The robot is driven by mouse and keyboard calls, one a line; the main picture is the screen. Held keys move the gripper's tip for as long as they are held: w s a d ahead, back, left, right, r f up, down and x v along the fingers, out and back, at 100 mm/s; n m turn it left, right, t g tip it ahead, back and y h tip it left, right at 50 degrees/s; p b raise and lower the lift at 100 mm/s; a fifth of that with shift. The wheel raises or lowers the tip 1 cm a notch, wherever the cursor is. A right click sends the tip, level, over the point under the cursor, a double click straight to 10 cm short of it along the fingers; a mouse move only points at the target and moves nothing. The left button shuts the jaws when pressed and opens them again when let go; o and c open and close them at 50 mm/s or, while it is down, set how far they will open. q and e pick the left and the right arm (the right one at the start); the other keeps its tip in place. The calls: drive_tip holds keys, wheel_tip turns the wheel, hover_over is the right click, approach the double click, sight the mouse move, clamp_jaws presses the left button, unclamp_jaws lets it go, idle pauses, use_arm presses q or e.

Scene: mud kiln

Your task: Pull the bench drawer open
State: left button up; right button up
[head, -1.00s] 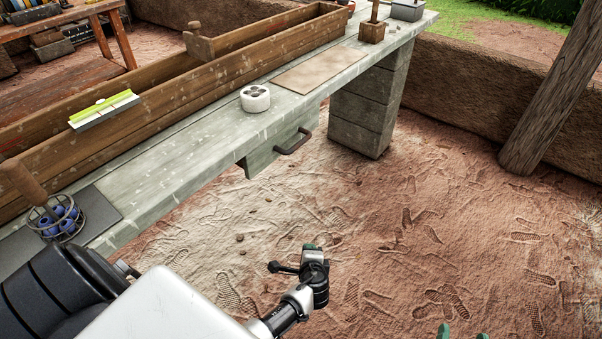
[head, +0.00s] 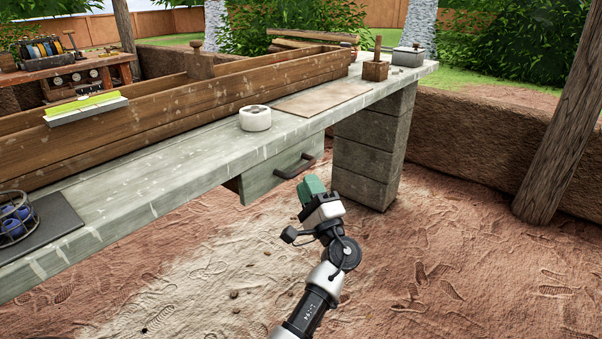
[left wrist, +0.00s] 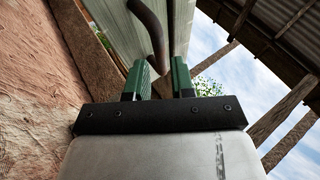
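The bench drawer (head: 262,180) is a grey-green wooden box front under the top of the long bench (head: 150,180). Its dark curved handle (head: 296,167) is on the front face. My left gripper (head: 312,187) has green fingers and is just in front of the handle, partly overlapping the drawer's right end. In the left wrist view the fingers (left wrist: 159,80) are apart and empty. The handle (left wrist: 150,30) lies ahead of them, its near end in line with the gap. I cannot tell whether it is between the fingertips. My right gripper is not in view.
A stone block pillar (head: 372,150) supports the bench right of the drawer. On the bench are a white round pot (head: 255,118), a flat board (head: 318,100) and a wire basket with blue items (head: 14,218). Open sandy ground (head: 200,270) lies in front.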

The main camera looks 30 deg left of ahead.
sight(301, 167)
use_arm(q)
drive_tip(key=x, duration=0.4)
drive_tip(key=shift+w+a+r, duration=0.2)
drive_tip(key=shift+a, duration=0.1)
clamp_jaws()
